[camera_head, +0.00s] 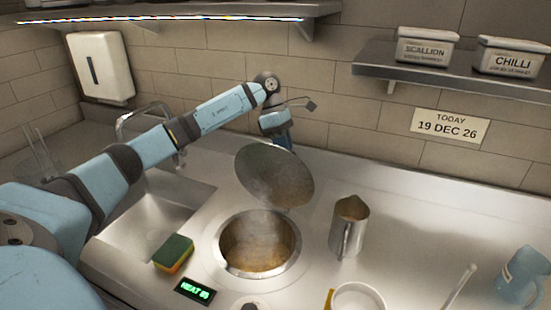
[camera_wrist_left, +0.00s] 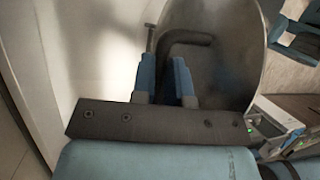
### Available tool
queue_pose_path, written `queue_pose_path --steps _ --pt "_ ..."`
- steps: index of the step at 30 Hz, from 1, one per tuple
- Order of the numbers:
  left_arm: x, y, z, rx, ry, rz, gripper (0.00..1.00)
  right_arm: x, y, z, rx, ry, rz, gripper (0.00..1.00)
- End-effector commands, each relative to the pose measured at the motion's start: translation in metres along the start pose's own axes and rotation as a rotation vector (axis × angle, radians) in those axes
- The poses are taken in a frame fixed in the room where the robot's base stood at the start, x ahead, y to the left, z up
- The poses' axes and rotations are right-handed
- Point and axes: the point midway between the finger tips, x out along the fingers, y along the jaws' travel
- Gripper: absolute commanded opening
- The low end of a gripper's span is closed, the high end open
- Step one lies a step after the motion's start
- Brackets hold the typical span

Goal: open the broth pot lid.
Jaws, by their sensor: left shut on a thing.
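The broth pot (camera_head: 226,262) is a round well sunk in the steel counter. Its mouth is uncovered and shows steaming brown broth (camera_head: 258,246). The round metal lid (camera_head: 273,177) is tilted steeply up behind the mouth, with its underside facing the head camera. My left gripper (camera_head: 284,142) is behind the lid, its fingertips hidden there in the head view. In the left wrist view, my left gripper (camera_wrist_left: 166,76) is shut on the dark curved lid handle (camera_wrist_left: 187,38), beside the lid's metal surface (camera_wrist_left: 232,55).
A steel jug (camera_head: 348,228) stands right of the pot. A sponge (camera_head: 174,253) and green display (camera_head: 194,291) are at the front left, near the sink (camera_head: 150,222). A white bowl (camera_head: 358,299) is at the front. Counter behind the jug is clear.

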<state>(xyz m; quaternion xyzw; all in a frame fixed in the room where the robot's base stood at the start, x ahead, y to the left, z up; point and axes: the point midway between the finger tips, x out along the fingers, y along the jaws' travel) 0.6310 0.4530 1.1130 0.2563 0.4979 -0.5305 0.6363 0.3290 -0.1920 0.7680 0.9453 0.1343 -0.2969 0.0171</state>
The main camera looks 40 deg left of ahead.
Motion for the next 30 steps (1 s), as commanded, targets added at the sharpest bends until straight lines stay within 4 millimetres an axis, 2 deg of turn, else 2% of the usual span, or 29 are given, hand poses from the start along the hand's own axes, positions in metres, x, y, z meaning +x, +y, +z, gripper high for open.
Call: queue_pose_path --steps 6,12,21,30 --pt "0.004 0.033 0.0 0.0 0.001 -0.003 0.0 0.002 0.0 -0.002 0.006 0.006 0.0 0.4" --pt "0.008 0.052 -0.001 -0.022 0.002 -0.058 0.0 0.001 0.0 -0.005 0.007 0.011 0.001 0.4" --pt "0.011 0.065 -0.003 -0.047 0.004 -0.119 0.0 0.002 0.0 -0.003 0.006 0.007 0.001 0.4" --pt "0.011 0.066 -0.004 -0.05 0.004 -0.12 0.0 0.003 0.0 0.0 0.006 0.001 0.001 0.4"
